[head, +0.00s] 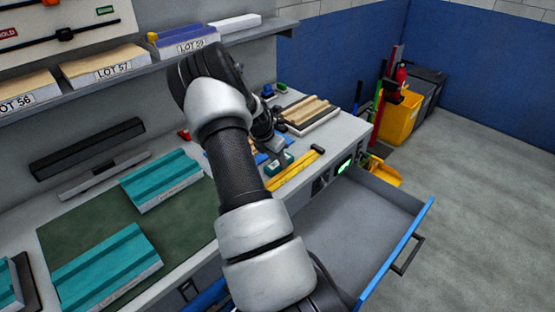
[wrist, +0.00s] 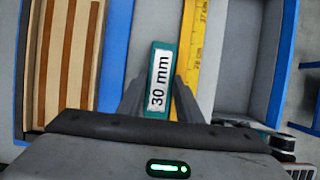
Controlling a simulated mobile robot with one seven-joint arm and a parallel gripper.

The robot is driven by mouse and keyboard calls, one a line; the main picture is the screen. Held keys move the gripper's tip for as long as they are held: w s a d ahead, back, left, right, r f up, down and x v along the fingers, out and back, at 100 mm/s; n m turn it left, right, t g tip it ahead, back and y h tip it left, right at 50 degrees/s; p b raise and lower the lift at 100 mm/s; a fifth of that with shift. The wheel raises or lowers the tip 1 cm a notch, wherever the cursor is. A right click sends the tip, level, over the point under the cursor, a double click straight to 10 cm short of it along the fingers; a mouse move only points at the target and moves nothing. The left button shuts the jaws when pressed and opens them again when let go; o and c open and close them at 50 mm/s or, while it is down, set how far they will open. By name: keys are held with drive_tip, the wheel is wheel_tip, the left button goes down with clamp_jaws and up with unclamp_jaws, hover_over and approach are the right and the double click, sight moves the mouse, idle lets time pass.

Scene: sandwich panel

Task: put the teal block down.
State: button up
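The teal block (wrist: 161,80) carries a white "30 mm" label and sits between the two fingers of my gripper (wrist: 162,88) in the wrist view. The fingers lie along its two sides and appear shut on it. In the head view the teal block (head: 279,164) shows below my gripper (head: 274,148), over the far right part of the bench, beside a yellow ruler (head: 297,169). I cannot tell whether its underside touches the bench. My arm hides part of the bench near it.
An open drawer (head: 360,214) with a blue front juts out at the bench's right. A board with wooden strips (head: 306,112) lies behind the gripper. Larger teal panels (head: 162,180) rest on a green mat (head: 75,226) at left. A shelf with labelled lots hangs above.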

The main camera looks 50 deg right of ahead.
drive_tip(key=o, duration=0.3)
drive_tip(key=shift+o, duration=0.2)
